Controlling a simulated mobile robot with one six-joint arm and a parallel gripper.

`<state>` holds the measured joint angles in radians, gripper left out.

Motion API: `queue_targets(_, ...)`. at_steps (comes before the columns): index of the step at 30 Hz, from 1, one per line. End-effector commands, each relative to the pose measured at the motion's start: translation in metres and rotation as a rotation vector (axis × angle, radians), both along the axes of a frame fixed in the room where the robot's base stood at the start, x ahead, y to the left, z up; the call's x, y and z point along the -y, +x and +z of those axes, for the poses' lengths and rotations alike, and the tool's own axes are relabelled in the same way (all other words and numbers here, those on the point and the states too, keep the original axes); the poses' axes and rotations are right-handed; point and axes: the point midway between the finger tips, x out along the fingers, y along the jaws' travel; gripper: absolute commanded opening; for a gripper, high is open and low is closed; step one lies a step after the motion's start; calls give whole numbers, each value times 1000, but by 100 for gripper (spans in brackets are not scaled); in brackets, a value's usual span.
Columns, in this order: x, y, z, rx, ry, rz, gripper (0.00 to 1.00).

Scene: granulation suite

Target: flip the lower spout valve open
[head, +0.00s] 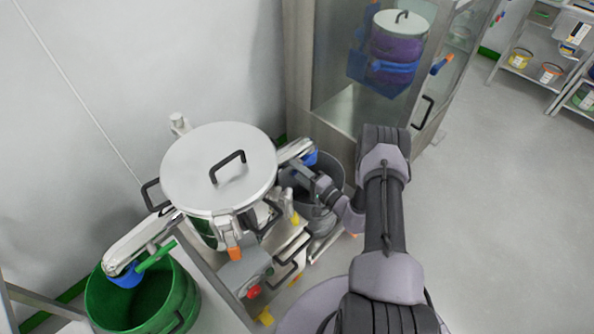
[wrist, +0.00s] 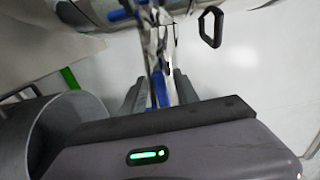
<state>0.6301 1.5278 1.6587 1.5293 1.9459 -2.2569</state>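A lidded steel vessel (head: 205,190) stands on a metal cart in the head view. A silver spout (head: 293,151) with a blue end (head: 311,158) leaves its right side. A second spout (head: 140,240) with a blue end and a green lever (head: 156,257) slopes down at the left. I cannot tell which carries the task's lower valve. My gripper (head: 296,172) is beside the right spout, partly hidden by my arm. In the wrist view, my gripper's fingers (wrist: 160,92) are spread, with a narrow blue and silver part (wrist: 160,85) between them; contact is unclear.
A green bucket (head: 100,300) is under the left spout. A grey bucket (head: 320,215) stands under the right spout, close to my gripper. A glass-fronted cabinet (head: 345,60) is behind. Open floor (head: 500,200) lies at the right.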

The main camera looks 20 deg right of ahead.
Motion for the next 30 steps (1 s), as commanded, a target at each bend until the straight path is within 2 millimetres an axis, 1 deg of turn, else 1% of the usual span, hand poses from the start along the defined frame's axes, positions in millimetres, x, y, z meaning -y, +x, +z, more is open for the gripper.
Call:
queue_targets(5,2,-3,1,0,1,-1,36)
queue_targets(8,8,-17,1,-2,2,-4,36)
queue_targets(11,17,-41,3,-2,3,-6,36)
queue_targets(18,43,-115,3,0,2,-7,36)
queue_targets(21,51,-138,2,0,1,-6,36)
queue_targets(25,58,-157,1,0,1,-3,36)
queue_targets(27,59,-162,1,0,0,-1,36)
queue_targets(30,59,-164,0,0,0,1,36)
